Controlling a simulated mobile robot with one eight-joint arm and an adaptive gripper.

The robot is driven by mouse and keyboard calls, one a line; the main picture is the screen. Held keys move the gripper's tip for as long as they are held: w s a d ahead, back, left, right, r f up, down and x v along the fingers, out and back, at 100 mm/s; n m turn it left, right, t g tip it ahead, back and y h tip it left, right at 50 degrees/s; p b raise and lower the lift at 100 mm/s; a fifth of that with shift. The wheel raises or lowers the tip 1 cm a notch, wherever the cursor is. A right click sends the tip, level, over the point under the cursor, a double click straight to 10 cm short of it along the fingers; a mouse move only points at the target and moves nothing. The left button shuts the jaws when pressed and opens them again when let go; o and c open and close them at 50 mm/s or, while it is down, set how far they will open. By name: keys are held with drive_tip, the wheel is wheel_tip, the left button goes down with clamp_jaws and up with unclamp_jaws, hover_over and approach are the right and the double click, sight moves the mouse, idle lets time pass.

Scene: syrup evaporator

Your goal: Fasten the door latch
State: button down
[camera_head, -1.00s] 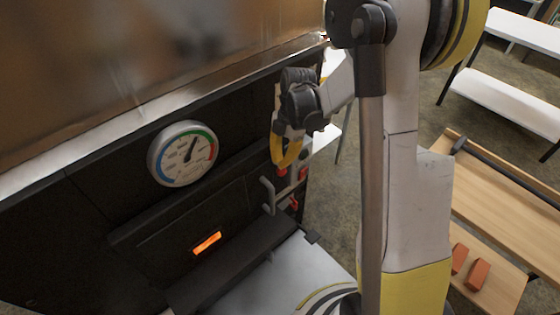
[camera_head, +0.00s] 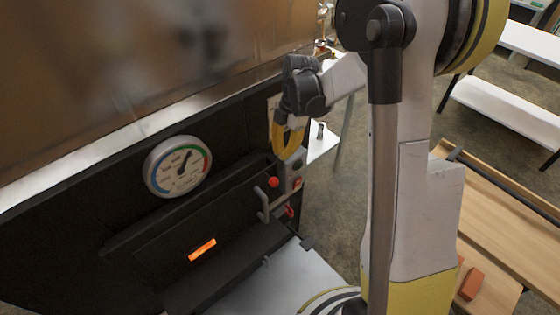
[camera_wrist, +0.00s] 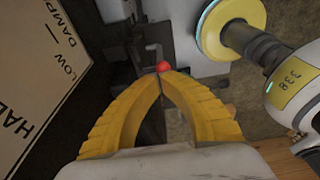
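The black firebox door (camera_head: 150,240) has a small glowing orange window (camera_head: 202,249) and a grey bar handle (camera_head: 262,205) at its right side. A red knob (camera_head: 273,182) sits beside the handle, by a grey bracket; I cannot tell which part is the latch. My gripper (camera_head: 285,158) points down above the knob, apart from it in the head view. In the wrist view its yellow fingers (camera_wrist: 160,78) meet at the tips with nothing visible between them. The red knob (camera_wrist: 163,66) shows just beyond the tips. The fingers hide part of the latch area.
A round dial gauge (camera_head: 178,167) is on the black front, under the large metal pan (camera_head: 150,70). A pale ledge (camera_head: 285,284) lies below the door. At right stand a wooden bench (camera_head: 515,220) with a reddish block (camera_head: 472,284) and white shelves (camera_head: 505,97).

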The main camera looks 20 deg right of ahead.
drive_tip(key=shift+w+d+r+p, duration=0.2)
drive_tip(key=shift+w+d+r, duration=0.05)
drive_tip(key=shift+d+r, duration=0.4)
drive_tip(key=shift+w+d+r+p, duration=0.25)
drive_tip(key=shift+d+r, duration=0.25)
drive_tip(key=shift+r, duration=0.2)
drive_tip(key=shift+w+d+r+p, duration=0.15)
drive_tip(key=shift+w+d+r, duration=0.1)
drive_tip(key=shift+d+r, duration=0.4)
drive_tip(key=s+a+r+m+t+h+b, duration=0.2)
drive_tip(key=s+a+r+m+t, duration=0.3)
drive_tip(key=s+r+m, duration=0.5)
drive_tip(key=s+a+m+t+b, duration=0.1)
drive_tip(key=s+a+m, duration=0.3)
drive_tip(key=s+m, duration=0.4)
drive_tip(key=shift+s+a+f+m+t+b, duration=0.35)
drive_tip(key=shift+m+t, duration=0.55)
drive_tip(key=shift+m, duration=0.9)
drive_tip(key=shift+d+f, duration=0.1)
